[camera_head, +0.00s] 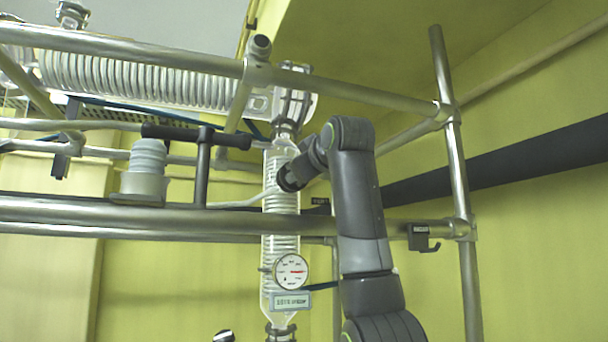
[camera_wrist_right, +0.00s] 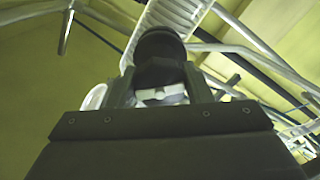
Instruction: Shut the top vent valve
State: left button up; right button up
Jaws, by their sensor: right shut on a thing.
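In the right wrist view my right gripper (camera_wrist_right: 160,92) is shut on a dark round-ended handle (camera_wrist_right: 160,45), with a pale fitting behind its base. I take this as the vent valve's handle, but no label on it shows. In the head view my right arm rises from the lower right and bends left to the glass column (camera_head: 281,225). Its dark wrist end (camera_head: 290,178) overlaps the column's upper part. The fingers and the held handle cannot be made out there. My left gripper is not in view.
Metal rails (camera_head: 120,212) cross in front of and above the column. A coiled glass condenser (camera_head: 150,80) lies at the upper left. A black T-shaped bar (camera_head: 203,165) and a grey stopper-like piece (camera_head: 148,170) stand left of the column. A round gauge (camera_head: 291,271) sits low on it.

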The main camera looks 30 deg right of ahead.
jog(key=m+b, duration=0.1)
jog(key=m, duration=0.4)
jog(key=shift+f+m, duration=0.15)
jog(key=shift+m, duration=0.15)
jog(key=m+b, duration=0.1)
jog(key=m, duration=0.3)
jog(key=shift+a+m, duration=0.1)
jog(key=shift+m, duration=0.2)
jog(key=m+b, duration=0.1)
jog(key=m, duration=0.3)
jog(key=shift+m, duration=0.3)
jog(key=m+b, duration=0.1)
jog(key=m, duration=0.9)
jog(key=shift+m+b, duration=0.4)
jog(key=m, duration=0.5)
jog(key=m+b, duration=0.1)
jog(key=m, duration=0.4)
jog(key=shift+m, duration=0.4)
jog(key=m, duration=0.4)
jog(key=shift+r, duration=0.2)
jog(key=shift+m, duration=0.4)
